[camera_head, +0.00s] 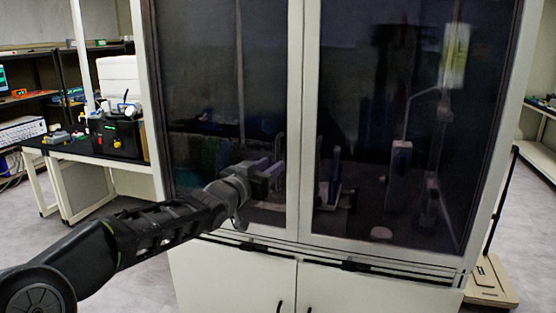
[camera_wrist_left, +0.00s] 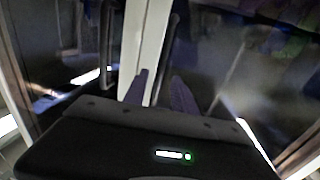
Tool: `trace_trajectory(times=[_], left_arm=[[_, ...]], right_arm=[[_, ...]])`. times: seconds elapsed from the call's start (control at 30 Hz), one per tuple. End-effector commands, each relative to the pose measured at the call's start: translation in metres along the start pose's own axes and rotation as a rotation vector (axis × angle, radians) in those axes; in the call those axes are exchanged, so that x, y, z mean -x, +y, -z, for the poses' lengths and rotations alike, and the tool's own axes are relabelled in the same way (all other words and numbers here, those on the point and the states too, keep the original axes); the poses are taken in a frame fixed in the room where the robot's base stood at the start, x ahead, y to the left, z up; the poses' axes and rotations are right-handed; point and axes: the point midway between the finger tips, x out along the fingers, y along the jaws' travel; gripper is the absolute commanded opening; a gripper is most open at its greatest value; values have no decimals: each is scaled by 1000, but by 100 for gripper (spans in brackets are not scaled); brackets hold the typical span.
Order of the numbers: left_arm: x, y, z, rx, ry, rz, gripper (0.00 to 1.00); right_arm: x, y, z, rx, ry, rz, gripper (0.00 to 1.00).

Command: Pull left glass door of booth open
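The booth has two dark glass doors in pale frames. The left glass door (camera_head: 205,75) and the right glass door (camera_head: 405,75) look closed, meeting at the pale central frame (camera_head: 301,110). My left gripper (camera_head: 270,174) is in front of the left door's lower right part, near the central frame. In the left wrist view my left gripper (camera_wrist_left: 160,88) has its two fingers apart. A dark upright bar (camera_wrist_left: 171,48), apparently a door handle, runs between or just beyond the fingertips; contact cannot be told. Another dark bar (camera_wrist_left: 106,42) is across the pale frame. My right gripper is out of view.
Below the doors is a white cabinet (camera_head: 225,275) with dark handles. A bench (camera_head: 75,150) with a black box (camera_head: 116,137) stands to the left. A wheeled stand base (camera_head: 490,284) is at the right.

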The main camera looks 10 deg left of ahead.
Motion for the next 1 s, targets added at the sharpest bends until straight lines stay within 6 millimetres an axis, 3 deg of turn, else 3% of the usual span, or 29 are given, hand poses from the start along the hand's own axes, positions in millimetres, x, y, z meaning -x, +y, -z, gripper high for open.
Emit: trace_trajectory(times=[0.1, 0.3, 0.63, 1.0], left_arm=[[-20, 2, 2, 2, -1, -3, 33], [-40, 1, 2, 0, 0, -1, 33], [-43, 0, 0, 0, 0, 0, 32], [-43, 0, 0, -1, 0, 0, 1]], right_arm=[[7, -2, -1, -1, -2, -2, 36], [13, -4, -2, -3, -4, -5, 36], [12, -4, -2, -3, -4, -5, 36], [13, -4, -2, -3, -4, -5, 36]])
